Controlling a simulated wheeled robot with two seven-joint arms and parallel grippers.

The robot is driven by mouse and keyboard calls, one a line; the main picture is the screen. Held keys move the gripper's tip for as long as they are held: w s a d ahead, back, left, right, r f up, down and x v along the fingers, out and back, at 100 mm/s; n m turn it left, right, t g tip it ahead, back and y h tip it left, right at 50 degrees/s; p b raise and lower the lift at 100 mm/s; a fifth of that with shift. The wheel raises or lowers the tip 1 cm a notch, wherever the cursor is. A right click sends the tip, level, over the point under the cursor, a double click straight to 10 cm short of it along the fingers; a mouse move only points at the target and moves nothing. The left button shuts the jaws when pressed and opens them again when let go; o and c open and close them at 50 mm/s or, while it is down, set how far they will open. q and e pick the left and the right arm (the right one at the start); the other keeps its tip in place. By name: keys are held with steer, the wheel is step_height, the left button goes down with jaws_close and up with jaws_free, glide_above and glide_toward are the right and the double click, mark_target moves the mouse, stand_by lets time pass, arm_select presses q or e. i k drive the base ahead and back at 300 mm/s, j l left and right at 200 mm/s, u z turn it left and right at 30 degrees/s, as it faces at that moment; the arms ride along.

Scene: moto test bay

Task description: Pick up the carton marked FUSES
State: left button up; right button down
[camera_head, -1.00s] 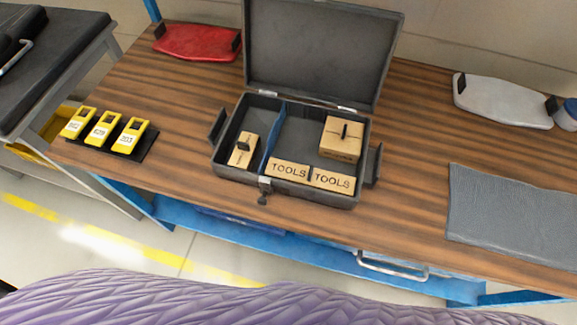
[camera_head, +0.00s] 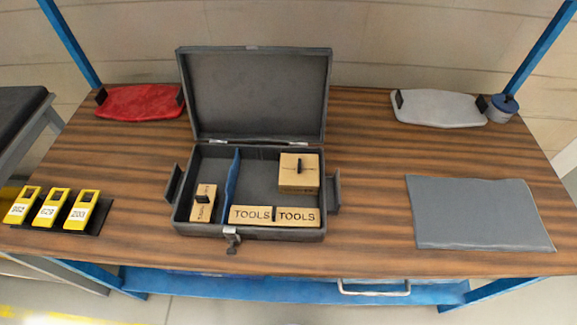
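An open grey case (camera_head: 160,232) stands on the wooden table, its lid (camera_head: 255,95) raised at the back. A blue divider (camera_head: 231,178) splits its inside. Left of the divider is a small carton (camera_head: 203,210) with a black grip; its side print is too small to read surely. Right of it, at the front, lie light brown carton faces marked TOOLS (camera_head: 252,216), with a black piece between the two words. At the back right sits a boxy carton (camera_head: 299,182) with a black grip; its marking is unreadable. I cannot read FUSES on any carton. Neither gripper is in view.
Yellow numbered tags (camera_head: 49,207) stand in a black holder at left. A red pad (camera_head: 143,102) lies at the back left, a light grey pad (camera_head: 440,107) and a round blue-grey container (camera_head: 502,108) at back right. A grey mat (camera_head: 478,213) lies at right. Bare wood surrounds the case.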

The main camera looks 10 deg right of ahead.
mark_target(204, 210)
steer(key=k+j+u, duration=0.1)
steer(key=j, duration=0.9)
steer(key=k+j, duration=0.1)
steer(key=j, duration=0.9)
steer(key=u, duration=0.05)
